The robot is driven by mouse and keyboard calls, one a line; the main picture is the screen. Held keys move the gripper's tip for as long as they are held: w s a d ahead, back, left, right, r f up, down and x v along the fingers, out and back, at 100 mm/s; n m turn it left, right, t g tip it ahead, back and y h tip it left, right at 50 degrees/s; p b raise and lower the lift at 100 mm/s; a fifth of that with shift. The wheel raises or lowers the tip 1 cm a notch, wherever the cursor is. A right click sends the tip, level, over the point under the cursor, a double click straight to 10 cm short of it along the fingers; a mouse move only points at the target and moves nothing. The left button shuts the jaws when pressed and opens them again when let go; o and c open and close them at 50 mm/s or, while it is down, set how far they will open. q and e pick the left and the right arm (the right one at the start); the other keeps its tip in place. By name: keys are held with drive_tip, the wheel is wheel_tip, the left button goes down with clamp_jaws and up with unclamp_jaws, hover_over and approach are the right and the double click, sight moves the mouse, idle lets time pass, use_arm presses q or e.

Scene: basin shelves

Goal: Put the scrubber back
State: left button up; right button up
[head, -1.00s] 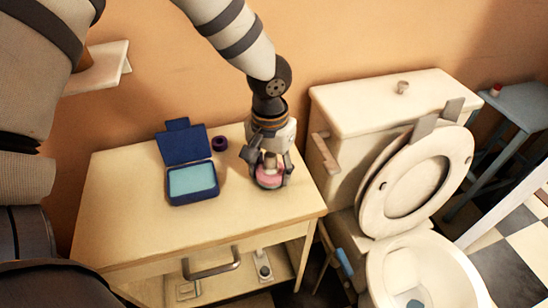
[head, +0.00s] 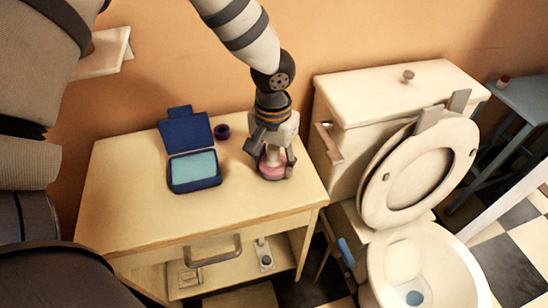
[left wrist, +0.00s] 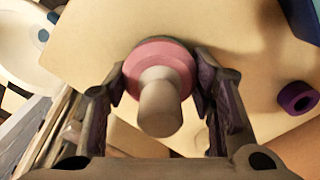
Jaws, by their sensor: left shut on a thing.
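The scrubber, a pink round disc with a pale knob handle, is at the right part of the cream cabinet top (head: 130,215) in the head view (head: 271,168). My left gripper (head: 272,170) points down over it and is shut on it. In the left wrist view the scrubber (left wrist: 160,90) sits between the two dark fingers of my left gripper (left wrist: 160,85), its handle toward the camera. I cannot tell whether the disc touches the cabinet top. My right gripper is not in view.
An open blue case (head: 195,170) with a light blue inside and a purple ring (head: 222,131) are left of the gripper. The toilet (head: 380,100) stands to the right. Small items sit on the cabinet's open lower shelf (head: 222,275). The cabinet top's front left is clear.

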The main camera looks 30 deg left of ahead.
use_arm(q)
drive_tip(key=shift+f, duration=0.1)
drive_tip(key=o, duration=1.3)
